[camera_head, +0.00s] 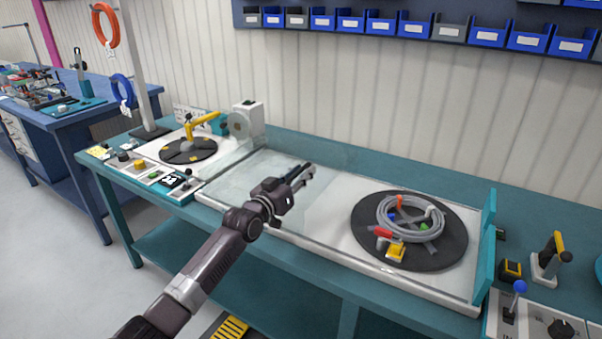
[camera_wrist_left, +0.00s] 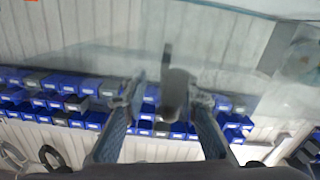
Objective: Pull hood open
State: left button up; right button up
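The clear hood (camera_head: 250,175) shows in the head view as a see-through panel over the left part of the long white platform. A teal upright plate (camera_head: 487,245) stands at the platform's right end. My left gripper (camera_head: 307,170) is in front of or over the clear panel; I cannot tell whether it touches. In the left wrist view its two fingers (camera_wrist_left: 165,110) are apart. A dark upright bar and a grey rounded piece (camera_wrist_left: 177,92) show between them, possibly a handle; contact is unclear. My right gripper is not in view.
A dark turntable (camera_head: 440,255) with a grey cable coil (camera_head: 410,218) lies uncovered on the platform's right side. Another turntable (camera_head: 188,151) with a yellow arm is at left. Control boxes flank the platform. Blue bins (camera_head: 415,29) line the wall above.

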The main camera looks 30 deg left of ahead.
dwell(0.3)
pick_arm(q)
jog(key=s, duration=1.2)
jog(key=shift+a, duration=0.25)
jog(key=shift+f, duration=0.1)
